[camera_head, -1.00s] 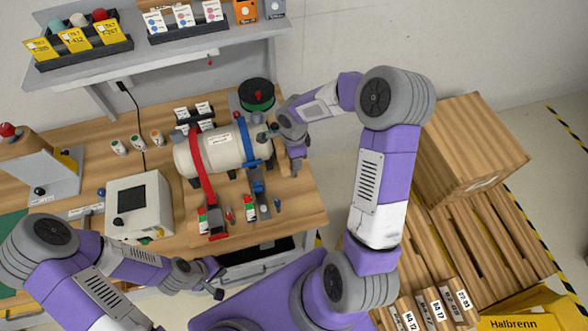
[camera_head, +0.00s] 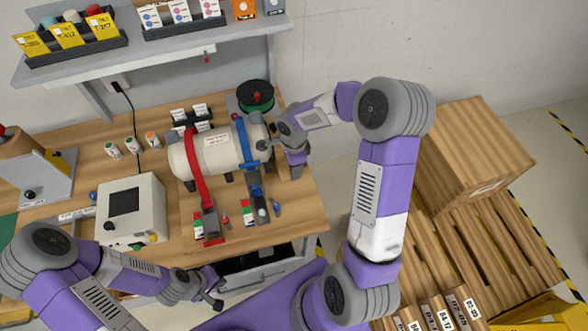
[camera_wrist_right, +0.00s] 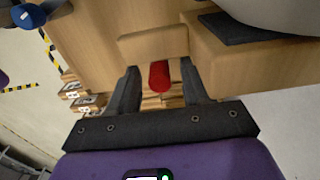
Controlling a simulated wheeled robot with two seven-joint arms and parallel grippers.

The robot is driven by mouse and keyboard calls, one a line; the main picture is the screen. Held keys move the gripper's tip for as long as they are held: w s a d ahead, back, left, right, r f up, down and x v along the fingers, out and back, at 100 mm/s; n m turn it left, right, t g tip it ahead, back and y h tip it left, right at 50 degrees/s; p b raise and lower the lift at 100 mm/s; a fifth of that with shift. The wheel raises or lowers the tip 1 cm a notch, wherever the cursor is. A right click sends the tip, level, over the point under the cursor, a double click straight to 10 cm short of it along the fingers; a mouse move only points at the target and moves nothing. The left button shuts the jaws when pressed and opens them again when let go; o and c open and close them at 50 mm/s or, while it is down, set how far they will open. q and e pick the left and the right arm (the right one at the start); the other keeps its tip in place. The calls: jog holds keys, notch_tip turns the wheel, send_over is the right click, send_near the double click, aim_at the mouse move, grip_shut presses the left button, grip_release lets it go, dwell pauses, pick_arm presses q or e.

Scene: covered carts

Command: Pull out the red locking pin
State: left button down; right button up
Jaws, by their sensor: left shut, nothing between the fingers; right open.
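The red locking pin (camera_wrist_right: 159,77) shows in the right wrist view as a short red cylinder in front of a wooden block (camera_wrist_right: 153,42). It lies between the two dark fingers of my right gripper (camera_wrist_right: 159,68). The fingers are open, with a gap on both sides of the pin. In the head view my right gripper (camera_head: 268,143) is at the right end of the white tank (camera_head: 218,152), and I cannot make out the pin there. My left gripper (camera_head: 216,290) is shut and empty, low in front of the bench.
A red strap (camera_head: 198,172) and a blue strap (camera_head: 246,145) cross the tank. A green spool (camera_head: 257,100) stands behind it. A white box with a dark screen (camera_head: 130,208) stands on the bench at left. A large wooden crate (camera_head: 475,150) sits at right.

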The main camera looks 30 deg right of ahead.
jog(key=shift+b, duration=0.35)
jog(key=shift+b, duration=0.35)
dwell(0.6)
grip_shut()
dwell(0.4)
jog(key=shift+r+p, duration=1.6)
jog(key=shift+r, duration=1.4)
